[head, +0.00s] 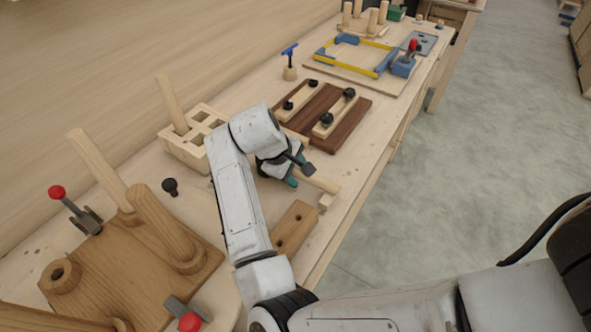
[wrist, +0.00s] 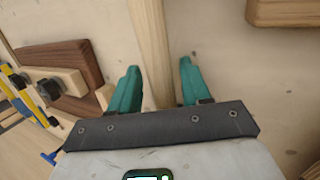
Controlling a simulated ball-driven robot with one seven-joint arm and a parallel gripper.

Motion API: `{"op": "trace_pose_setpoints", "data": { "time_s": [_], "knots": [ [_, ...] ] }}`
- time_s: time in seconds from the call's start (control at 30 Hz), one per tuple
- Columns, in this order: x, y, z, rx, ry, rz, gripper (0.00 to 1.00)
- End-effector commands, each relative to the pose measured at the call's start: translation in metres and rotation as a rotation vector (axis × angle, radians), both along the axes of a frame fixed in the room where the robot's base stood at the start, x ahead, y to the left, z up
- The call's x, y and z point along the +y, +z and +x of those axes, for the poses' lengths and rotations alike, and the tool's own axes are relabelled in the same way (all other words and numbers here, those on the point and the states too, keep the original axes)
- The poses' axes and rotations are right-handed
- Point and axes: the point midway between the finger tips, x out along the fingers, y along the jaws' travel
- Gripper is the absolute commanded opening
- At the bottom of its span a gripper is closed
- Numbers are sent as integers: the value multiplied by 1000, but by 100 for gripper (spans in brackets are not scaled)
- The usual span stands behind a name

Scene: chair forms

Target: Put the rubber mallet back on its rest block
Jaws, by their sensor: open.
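A light wooden handle (head: 322,183), which I take to be the rubber mallet's, lies near the bench's front edge. In the wrist view the handle (wrist: 150,45) runs down between the two spread fingers of my gripper (wrist: 155,88), with a gap beside the right finger. The mallet's head is not visible; my arm and gripper hide that area.
A dark board with pale strips and black knobs (head: 345,132) lies just beyond my gripper. A pale slotted block (head: 180,152) stands left of my arm. A brown bar with holes (head: 293,228) and a large wooden form (head: 130,262) are nearer. Open floor is right of the bench.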

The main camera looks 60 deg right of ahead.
Motion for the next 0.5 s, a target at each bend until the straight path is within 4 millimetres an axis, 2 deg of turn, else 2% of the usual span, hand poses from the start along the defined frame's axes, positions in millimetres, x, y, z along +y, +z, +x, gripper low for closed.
{"op": "trace_pose_setpoints", "data": {
  "time_s": [0.07,0.17,0.5],
  "knots": [
    [4,1,0,6,2,9,60],
    [8,12,2,3,2,6,60],
    [31,72,11,-3,-1,1,60]
  ]
}}
